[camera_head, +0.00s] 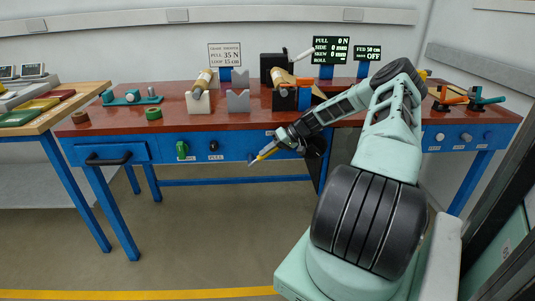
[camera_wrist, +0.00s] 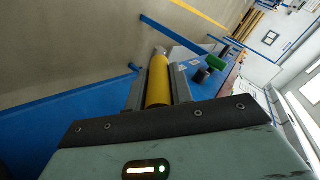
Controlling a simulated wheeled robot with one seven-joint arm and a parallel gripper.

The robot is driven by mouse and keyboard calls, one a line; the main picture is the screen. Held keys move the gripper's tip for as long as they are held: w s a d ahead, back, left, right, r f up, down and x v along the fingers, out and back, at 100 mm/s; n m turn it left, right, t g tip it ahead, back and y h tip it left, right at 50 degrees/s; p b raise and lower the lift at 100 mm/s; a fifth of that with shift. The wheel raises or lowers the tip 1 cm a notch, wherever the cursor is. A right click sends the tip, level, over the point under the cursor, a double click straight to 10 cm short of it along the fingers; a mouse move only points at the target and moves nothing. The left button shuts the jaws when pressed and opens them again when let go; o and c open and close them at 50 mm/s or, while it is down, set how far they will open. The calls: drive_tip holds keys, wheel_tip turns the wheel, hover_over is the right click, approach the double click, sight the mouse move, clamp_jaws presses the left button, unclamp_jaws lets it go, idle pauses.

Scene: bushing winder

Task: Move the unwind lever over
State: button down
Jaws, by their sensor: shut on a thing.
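My gripper (camera_head: 272,149) is low at the front panel of the bench, left of my arm. It is shut on a yellow round handle with a pale tip, which I take for the unwind lever (camera_head: 262,154). In the wrist view the yellow handle (camera_wrist: 158,82) lies lengthwise between the two dark fingers (camera_wrist: 158,92), with its silver end beyond them. The handle slants down and left in the head view. Its pivot is hidden behind my gripper, and its label cannot be read.
The blue front panel also carries a green knob (camera_head: 182,150), a black knob (camera_head: 214,146) and a drawer with a black handle (camera_head: 108,160). V-blocks with rolls stand on the red bench top (camera_head: 165,121). Orange (camera_head: 450,97) and teal (camera_head: 482,98) clamps stand at right.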

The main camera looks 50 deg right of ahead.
drive_tip(key=c, duration=1.2)
unclamp_jaws()
drive_tip(key=shift+c, duration=0.2)
wheel_tip(320, 180, up, 10)
drive_tip(key=shift+f+b, duration=0.1)
drive_tip(key=shift+b, duration=0.25)
